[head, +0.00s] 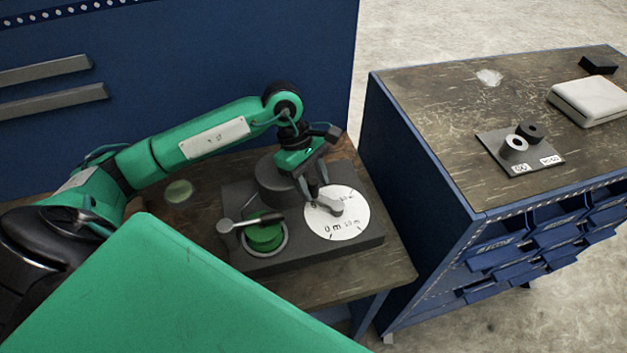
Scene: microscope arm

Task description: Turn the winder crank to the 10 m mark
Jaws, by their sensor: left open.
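The winder has a dark grey base (290,254) on a worn bench. A green drum (265,237) sits at its left, with a silver arm (240,222) and a dark grip across the top. At its right is a white dial (352,212) with black marks and lettering; one label looks like "0 m", the others are too small to read surely. A grey lever-like piece (333,207) lies over the dial. My left gripper (319,193) is open, pointing down over the dial, its fingertips close to this piece; contact cannot be told. My right gripper is out of view.
A dark round block (276,181) stands at the back of the base, beside my left wrist. A blue cabinet (425,235) stands close on the right, with a small plate (520,167) bearing two cylinders and a white box (590,101) on top. A blue panel (200,50) rises behind.

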